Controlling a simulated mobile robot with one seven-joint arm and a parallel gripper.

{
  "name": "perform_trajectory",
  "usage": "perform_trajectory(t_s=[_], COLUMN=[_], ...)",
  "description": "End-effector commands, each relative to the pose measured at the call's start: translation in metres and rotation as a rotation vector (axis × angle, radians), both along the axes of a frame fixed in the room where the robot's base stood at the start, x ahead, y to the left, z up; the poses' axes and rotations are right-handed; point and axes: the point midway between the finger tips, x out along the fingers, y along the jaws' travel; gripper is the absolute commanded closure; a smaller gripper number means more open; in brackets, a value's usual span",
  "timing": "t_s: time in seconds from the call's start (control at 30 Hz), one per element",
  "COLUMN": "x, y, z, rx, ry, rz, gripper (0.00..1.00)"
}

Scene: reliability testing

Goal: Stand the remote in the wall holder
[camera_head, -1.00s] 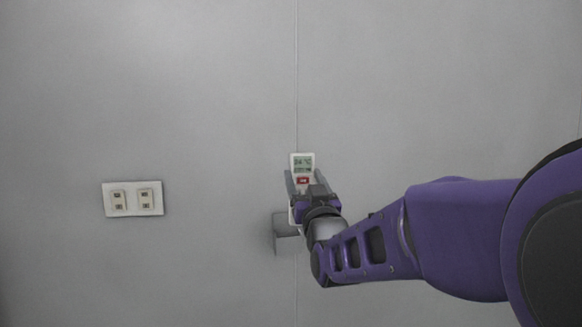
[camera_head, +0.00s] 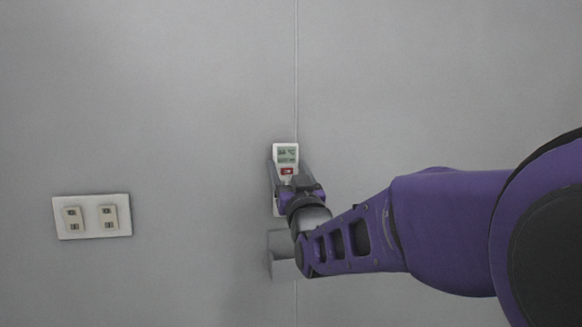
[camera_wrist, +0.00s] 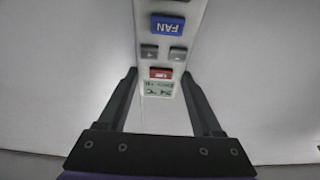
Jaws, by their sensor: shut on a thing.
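The remote (camera_head: 286,153) is white with a grey display and a red button. It is upright in the head view, between the fingers of my gripper (camera_head: 287,180), which is shut on it. The wrist view shows the remote (camera_wrist: 171,46) with its blue FAN button, red button and display, between the two dark fingers of my gripper (camera_wrist: 165,100). The grey wall holder (camera_head: 281,264) is on the wall below the remote. My gripper and wrist cover part of the remote and part of the holder. I cannot tell whether the remote's lower end touches the holder.
A thin vertical seam runs down the wall near the remote. The wall above and to the right is bare.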

Motion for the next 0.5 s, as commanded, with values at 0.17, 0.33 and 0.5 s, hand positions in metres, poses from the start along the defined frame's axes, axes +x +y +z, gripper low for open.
perform_trajectory(t_s=[0.17, 0.33, 0.5], x=[0.0, 0.0, 0.0], y=[0.0, 0.0, 0.0], z=[-0.003, -0.013, -0.027], rx=[0.0, 0.0, 0.0], ry=[-0.001, -0.001, 0.001], rz=[0.0, 0.0, 0.0], gripper=[1.0, 1.0, 1.0])
